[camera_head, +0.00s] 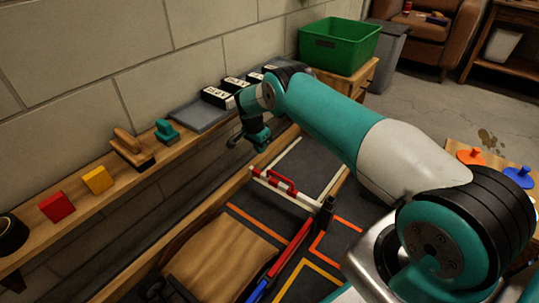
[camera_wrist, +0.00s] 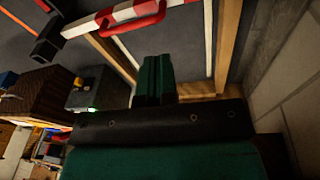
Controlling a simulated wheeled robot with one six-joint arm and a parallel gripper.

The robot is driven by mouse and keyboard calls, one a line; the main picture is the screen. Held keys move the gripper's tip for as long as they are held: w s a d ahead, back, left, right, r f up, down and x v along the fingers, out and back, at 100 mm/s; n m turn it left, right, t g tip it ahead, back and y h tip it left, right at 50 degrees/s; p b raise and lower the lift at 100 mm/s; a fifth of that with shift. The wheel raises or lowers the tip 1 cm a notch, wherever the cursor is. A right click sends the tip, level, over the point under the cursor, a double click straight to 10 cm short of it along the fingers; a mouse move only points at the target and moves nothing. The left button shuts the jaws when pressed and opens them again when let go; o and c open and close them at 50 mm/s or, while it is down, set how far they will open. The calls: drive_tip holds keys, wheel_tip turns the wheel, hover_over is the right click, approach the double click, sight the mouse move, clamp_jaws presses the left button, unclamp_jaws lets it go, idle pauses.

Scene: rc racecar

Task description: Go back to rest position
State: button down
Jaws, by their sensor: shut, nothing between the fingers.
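My gripper (camera_head: 255,138) hangs from my teal and grey arm, near the shelf edge by the wall in the head view. In the wrist view my gripper (camera_wrist: 155,80) shows two teal fingers pressed together, with nothing between them. A red and white barrier bar (camera_head: 283,185) with a red handle lies to the right of and below the gripper. The bar also shows at the top of the wrist view (camera_wrist: 125,14), apart from the fingers.
A wall shelf (camera_head: 82,208) holds red (camera_head: 56,206) and yellow (camera_head: 98,180) blocks, a wood-handled tool (camera_head: 132,148), a teal item (camera_head: 166,130), a grey tray (camera_head: 197,112) and black labelled boxes (camera_head: 218,97). A green bin (camera_head: 340,45) stands behind my arm.

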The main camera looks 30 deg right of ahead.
drive_tip(key=s+a+r+n+t, duration=0.15)
drive_tip(key=s+r+n, duration=0.25)
drive_tip(key=r, duration=0.6)
drive_tip(key=s+a+r+n, duration=0.2)
drive_tip(key=s+r+n, duration=0.15)
drive_tip(key=r, duration=0.75)
drive_tip(key=s+a+r+n+t+y, duration=0.15)
drive_tip(key=s+r+n, duration=0.25)
drive_tip(key=s, duration=0.8)
drive_tip(key=s+a+r+n+y, duration=0.1)
drive_tip(key=s+a+r+n, duration=0.3)
drive_tip(key=s, duration=0.7)
drive_tip(key=s+a+r+n+g+y+p, duration=0.1)
drive_tip(key=s+a+r+n+y+p, duration=0.15)
drive_tip(key=s+a+r+p, duration=0.5)
drive_tip(key=s+a+r+n+g+y+p, duration=0.15)
drive_tip(key=s+a+r+n, duration=0.35)
drive_tip(key=r, duration=0.6)
wheel_tip(320, 180, up, 35)
drive_tip(key=m+p, duration=0.1)
drive_tip(key=p, duration=3.5)
drive_tip(key=shift+w+a+r, duration=0.2)
drive_tip(key=shift+w+a, duration=0.05)
drive_tip(key=shift+w, duration=0.1)
